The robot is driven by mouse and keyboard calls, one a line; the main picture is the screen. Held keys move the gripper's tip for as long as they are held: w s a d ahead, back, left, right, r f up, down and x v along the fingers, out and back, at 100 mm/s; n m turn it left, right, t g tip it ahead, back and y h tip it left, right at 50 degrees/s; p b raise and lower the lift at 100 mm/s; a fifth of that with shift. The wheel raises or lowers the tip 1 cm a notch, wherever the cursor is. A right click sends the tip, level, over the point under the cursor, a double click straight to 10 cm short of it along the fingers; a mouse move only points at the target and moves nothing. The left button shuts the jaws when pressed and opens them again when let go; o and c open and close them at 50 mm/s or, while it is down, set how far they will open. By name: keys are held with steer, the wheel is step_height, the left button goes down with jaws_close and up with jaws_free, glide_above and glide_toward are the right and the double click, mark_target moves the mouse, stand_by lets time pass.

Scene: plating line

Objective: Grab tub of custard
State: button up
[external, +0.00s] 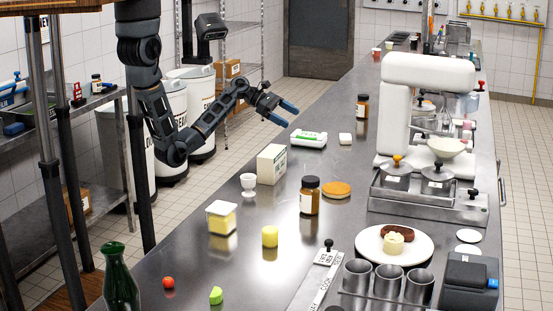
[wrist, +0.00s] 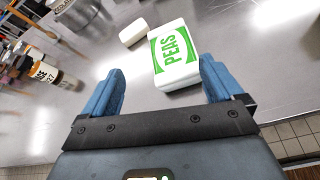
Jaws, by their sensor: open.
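A small clear tub with yellow contents and a white lid (external: 221,217) stands on the steel counter (external: 235,262) at the near left in the external view; it looks like the custard, but I cannot read a label. It is not seen in the wrist view. My gripper (external: 285,113) is open and empty, held above the far left part of the counter, well away from the tub. In the wrist view, my gripper (wrist: 160,72) has its blue fingers spread, with a white-and-green PEAS box (wrist: 175,55) in sight between and beyond them.
A yellow cylinder (external: 270,237) is right of the tub. A green bottle (external: 120,280) and a tomato (external: 169,282) are nearer the camera.

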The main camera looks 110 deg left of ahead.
steer(key=w+d+r+m+g+y+b, duration=0.1)
steer(key=w+r+m+y, duration=0.1)
steer(key=w+r+m, duration=0.55)
steer(key=w+d+r+m+g+y+b, duration=0.15)
steer(key=w+r+m, duration=0.35)
steer(key=w+m, duration=0.5)
steer(key=w+d+r+m, duration=0.2)
steer(key=w+d+m, duration=0.3)
steer(key=d, duration=0.3)
steer(key=w+d+r+m, duration=0.3)
steer(key=w+d+m, duration=0.2)
steer(key=d, duration=0.3)
steer(key=d+f+m+g+h+b, duration=0.1)
steer(key=d+f+m, duration=0.15)
steer(key=d, duration=0.45)
steer(key=d+f+m+g+h, duration=0.1)
steer(key=d+m, duration=0.3)
steer(key=d, duration=0.4)
steer(key=m+g+h+b, duration=0.2)
steer(key=m+g, duration=0.6)
steer(key=m, duration=1)
glide_toward(221, 207)
step_height(221, 207, down, 5)
steer(key=shift+w+f, duration=0.1)
steer(key=shift+w, duration=0.1)
steer(key=shift+s+f, duration=0.1)
steer(key=shift+f, duration=3.65)
steer(key=shift+c, duration=0.4)
steer(key=c, duration=1.1)
